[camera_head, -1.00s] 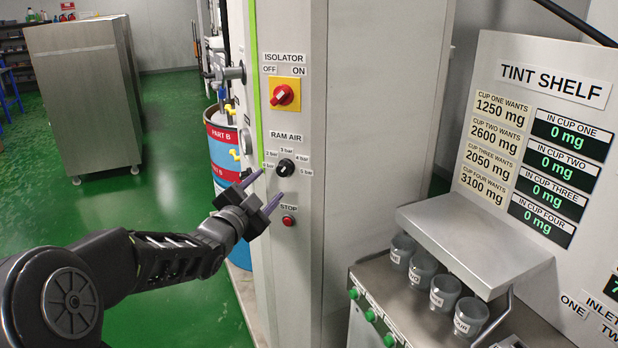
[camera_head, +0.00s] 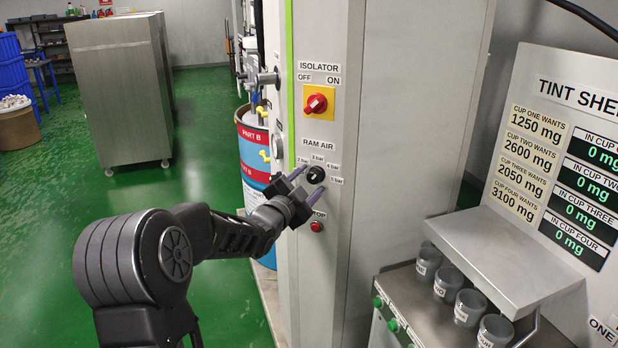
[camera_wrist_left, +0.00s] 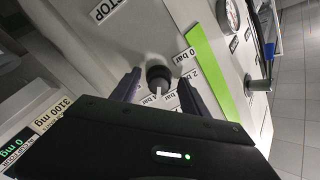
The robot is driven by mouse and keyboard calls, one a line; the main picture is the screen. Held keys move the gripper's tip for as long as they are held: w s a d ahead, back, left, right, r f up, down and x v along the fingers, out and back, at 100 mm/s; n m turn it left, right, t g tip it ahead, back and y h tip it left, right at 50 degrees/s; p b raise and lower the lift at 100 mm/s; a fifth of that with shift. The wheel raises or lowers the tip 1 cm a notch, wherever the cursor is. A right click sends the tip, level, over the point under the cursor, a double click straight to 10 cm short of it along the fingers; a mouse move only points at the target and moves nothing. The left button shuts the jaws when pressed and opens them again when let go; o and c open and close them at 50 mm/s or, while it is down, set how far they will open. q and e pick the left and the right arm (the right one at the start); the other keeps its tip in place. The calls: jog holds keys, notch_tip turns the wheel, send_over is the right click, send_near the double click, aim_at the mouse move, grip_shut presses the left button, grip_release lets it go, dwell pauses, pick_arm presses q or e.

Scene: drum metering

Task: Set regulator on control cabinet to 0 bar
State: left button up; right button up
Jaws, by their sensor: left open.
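The regulator is a round black knob (camera_head: 316,175) with a white pointer mark, under the RAM AIR label on the grey control cabinet (camera_head: 375,110). Bar labels surround it. In the left wrist view the knob (camera_wrist_left: 158,78) lies between my two spread fingers, with a gap on each side. Its white mark points down in that picture, away from the 0 bar label (camera_wrist_left: 184,57) at its upper right. My left gripper (camera_head: 308,183) is open around the knob and holds nothing; it partly covers the lower-left labels in the head view. My right gripper is not in view.
A red isolator switch (camera_head: 316,103) on a yellow plate sits above the knob. A red STOP button (camera_head: 316,226) is below it, close to my gripper. A shelf unit with several cups (camera_head: 468,307) stands at the right.

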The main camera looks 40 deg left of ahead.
pick_arm(q)
jog(key=shift+w, duration=0.25)
grip_shut()
dwell(0.4)
